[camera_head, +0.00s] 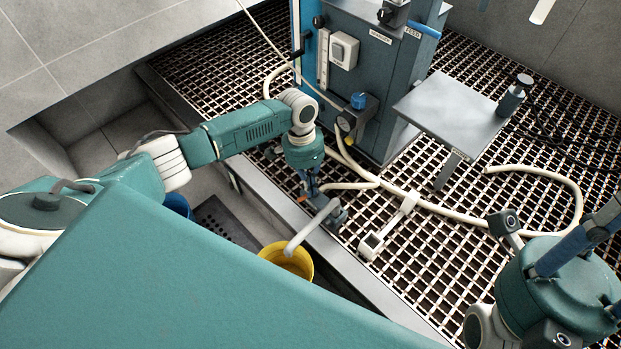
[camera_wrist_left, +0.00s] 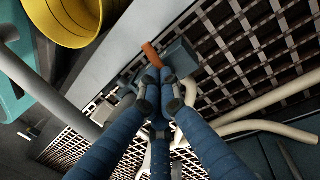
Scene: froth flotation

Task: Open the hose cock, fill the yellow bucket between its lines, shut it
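The yellow bucket (camera_head: 304,262) stands on the lower floor beside the raised grating, partly hidden by my own teal body. A grey spout (camera_head: 312,228) ends over its mouth. The hose cock (camera_head: 337,214) sits at the grating's edge, with an orange handle (camera_wrist_left: 151,53). My left gripper (camera_head: 312,190) points down at it; its fingertips (camera_wrist_left: 160,78) are closed together around the handle's near part. My right gripper (camera_head: 600,228) is at lower right, its fingertips unclear.
The blue flotation machine (camera_head: 375,90) stands on the grating behind the cock. Cream hoses (camera_head: 440,208) and a white long-handled tool (camera_head: 388,228) lie on the grating. A blue container (camera_head: 178,205) is left of the bucket.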

